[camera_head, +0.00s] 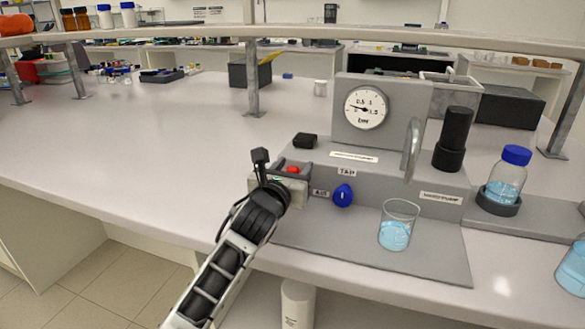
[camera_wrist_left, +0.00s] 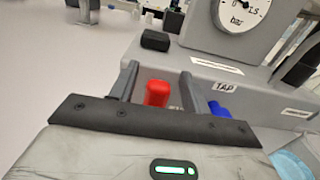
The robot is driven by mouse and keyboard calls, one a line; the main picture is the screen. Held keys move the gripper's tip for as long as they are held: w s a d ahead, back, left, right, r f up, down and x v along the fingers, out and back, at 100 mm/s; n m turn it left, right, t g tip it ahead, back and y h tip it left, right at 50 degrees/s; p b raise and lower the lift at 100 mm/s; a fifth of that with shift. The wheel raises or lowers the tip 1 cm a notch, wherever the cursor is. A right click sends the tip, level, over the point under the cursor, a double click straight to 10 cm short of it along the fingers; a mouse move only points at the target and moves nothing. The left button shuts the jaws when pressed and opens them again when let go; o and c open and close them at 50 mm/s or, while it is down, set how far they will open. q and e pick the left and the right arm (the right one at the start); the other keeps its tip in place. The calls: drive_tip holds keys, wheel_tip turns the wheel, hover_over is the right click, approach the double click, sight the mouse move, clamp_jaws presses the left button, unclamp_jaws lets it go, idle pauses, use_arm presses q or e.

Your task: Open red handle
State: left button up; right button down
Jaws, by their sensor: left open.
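The red handle (camera_head: 293,170) is on the left front of the grey rig (camera_head: 400,181), beside the label reading AIR. In the left wrist view the red handle (camera_wrist_left: 157,93) stands upright between the two fingers of my left gripper (camera_wrist_left: 158,85). In the head view my left gripper (camera_head: 278,171) is at the rig's left end, partly covering the handle. The gripper is open, with a finger on each side of the handle; whether either touches it I cannot tell. My right gripper is not in view.
A blue knob (camera_head: 343,195) sits close to the right of the red handle, under the TAP label. A glass beaker (camera_head: 398,229) of blue liquid stands on the grey mat. A pressure gauge (camera_head: 365,107) rises behind. The bench (camera_head: 150,130) to the left is clear.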

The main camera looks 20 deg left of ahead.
use_arm(q)
drive_tip(key=c, duration=1)
